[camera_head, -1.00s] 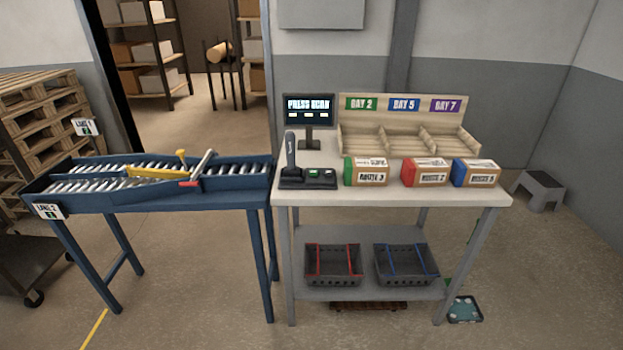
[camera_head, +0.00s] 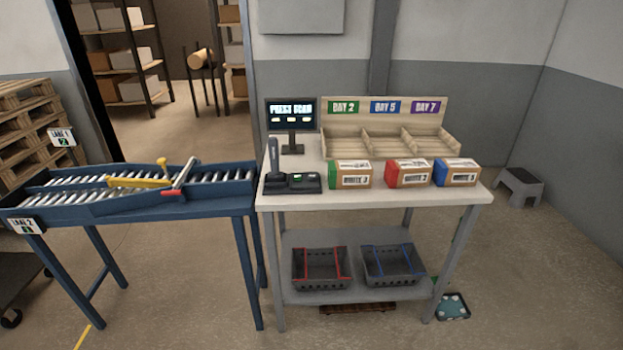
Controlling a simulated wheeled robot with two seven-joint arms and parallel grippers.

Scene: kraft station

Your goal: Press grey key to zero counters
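A dark key box (camera_head: 305,183) with a small lit green key lies on the left front of the white table. A grey key on it is too small to make out for certain. A dark handheld scanner (camera_head: 274,158) stands upright in its base just left of the box. Behind them a monitor (camera_head: 291,113) reads "PRESS SCAN" above several small white fields, whose contents I cannot read. Neither of my grippers is in view.
Three cartons with green (camera_head: 349,174), red (camera_head: 408,174) and blue (camera_head: 455,173) ends line the table's front edge. A wooden bay rack (camera_head: 390,143) stands behind them. A blue roller conveyor (camera_head: 150,205) adjoins on the left. Two baskets sit on the lower shelf (camera_head: 355,288).

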